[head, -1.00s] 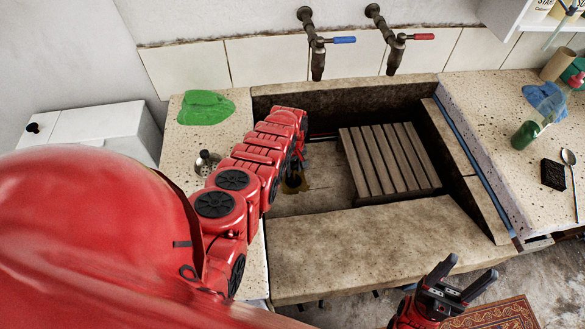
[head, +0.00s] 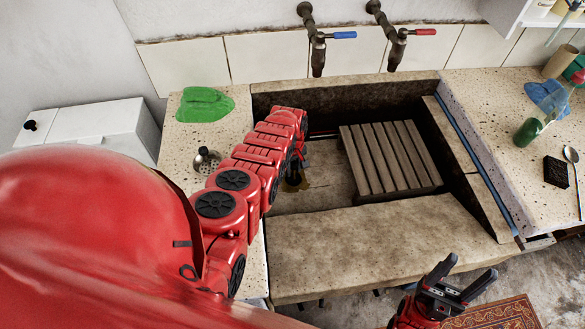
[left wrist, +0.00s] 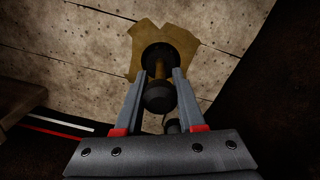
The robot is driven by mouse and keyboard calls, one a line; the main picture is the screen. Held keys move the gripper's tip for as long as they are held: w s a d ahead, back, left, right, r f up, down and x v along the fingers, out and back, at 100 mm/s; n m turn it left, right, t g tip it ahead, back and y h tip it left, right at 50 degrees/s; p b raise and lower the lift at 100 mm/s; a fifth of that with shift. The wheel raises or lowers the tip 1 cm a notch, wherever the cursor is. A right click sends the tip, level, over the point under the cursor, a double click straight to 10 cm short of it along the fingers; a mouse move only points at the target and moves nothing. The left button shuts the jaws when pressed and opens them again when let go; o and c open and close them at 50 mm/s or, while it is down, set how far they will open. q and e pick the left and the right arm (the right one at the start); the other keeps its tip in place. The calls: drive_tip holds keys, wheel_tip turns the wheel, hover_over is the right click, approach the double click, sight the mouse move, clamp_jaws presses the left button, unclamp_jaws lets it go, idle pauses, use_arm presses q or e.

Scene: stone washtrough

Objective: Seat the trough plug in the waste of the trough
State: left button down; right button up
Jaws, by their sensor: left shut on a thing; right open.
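In the head view my left arm reaches down into the stone trough (head: 350,245) and partly hides the waste area. My right gripper (head: 457,284) is open and empty in front of the trough.
A slatted wooden rack (head: 390,158) fills the trough's right part. Two taps (head: 318,55) overhang the back. A strainer (head: 207,161) and green cloth (head: 205,104) lie on the left ledge. A bottle, black block and spoon lie on the right ledge.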

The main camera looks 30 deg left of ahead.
use_arm(q)
drive_tip(key=shift+f, duration=0.3)
unclamp_jaws()
idle(0.4)
wheel_tip(320, 180, up, 10)
drive_tip(key=p, duration=0.9)
drive_tip(key=shift+r+p, duration=0.1)
drive_tip(key=shift+p, duration=0.25)
